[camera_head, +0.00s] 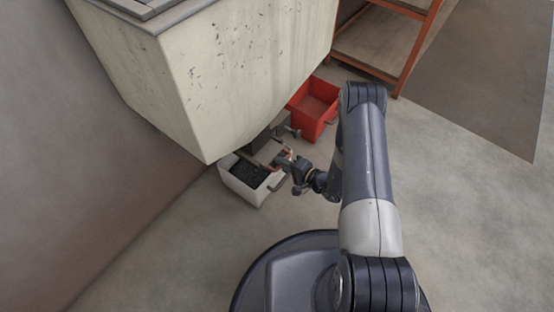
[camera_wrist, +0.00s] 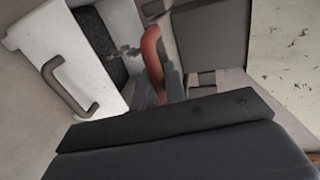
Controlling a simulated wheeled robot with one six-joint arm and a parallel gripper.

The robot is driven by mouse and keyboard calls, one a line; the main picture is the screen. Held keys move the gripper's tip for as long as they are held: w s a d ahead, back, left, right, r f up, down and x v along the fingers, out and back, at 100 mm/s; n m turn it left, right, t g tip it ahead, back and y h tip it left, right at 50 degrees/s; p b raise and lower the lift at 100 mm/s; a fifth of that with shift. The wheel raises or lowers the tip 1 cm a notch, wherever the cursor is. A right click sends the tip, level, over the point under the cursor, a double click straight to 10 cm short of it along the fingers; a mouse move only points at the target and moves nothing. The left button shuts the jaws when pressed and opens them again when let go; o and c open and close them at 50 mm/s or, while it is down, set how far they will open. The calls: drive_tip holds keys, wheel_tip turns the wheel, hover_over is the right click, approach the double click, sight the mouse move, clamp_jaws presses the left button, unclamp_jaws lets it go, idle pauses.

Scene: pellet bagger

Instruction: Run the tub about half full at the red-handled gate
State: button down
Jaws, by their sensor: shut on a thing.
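A white tub (camera_head: 236,182) stands on the floor under the hopper. Dark pellets (camera_head: 248,173) lie in it, their surface below the rim; the exact depth is hard to tell. The tub, with its dark side handle (camera_wrist: 66,88), also shows in the wrist view (camera_wrist: 38,38). My gripper (camera_head: 289,161) is beside the hopper's outlet, shut on the red gate handle (camera_wrist: 152,55). Grey specks (camera_wrist: 128,50) show between the handle and the pellets.
The pale hopper (camera_head: 225,75) hangs over the tub, with its dark outlet (camera_head: 266,138) below. A red bin (camera_head: 312,108) stands behind on the floor. An orange-framed shelf (camera_head: 385,45) is at the back. The floor to the right is clear.

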drive_tip(key=shift+s+d, duration=0.2)
drive_tip(key=shift+d, duration=0.05)
drive_tip(key=c, duration=1.6)
unclamp_jaws()
drive_tip(key=shift+o, duration=0.2)
drive_tip(key=p+v, duration=0.3)
drive_tip(key=v, duration=0.7)
drive_tip(key=shift+s+d, duration=0.25)
drive_tip(key=shift+d, duration=0.05)
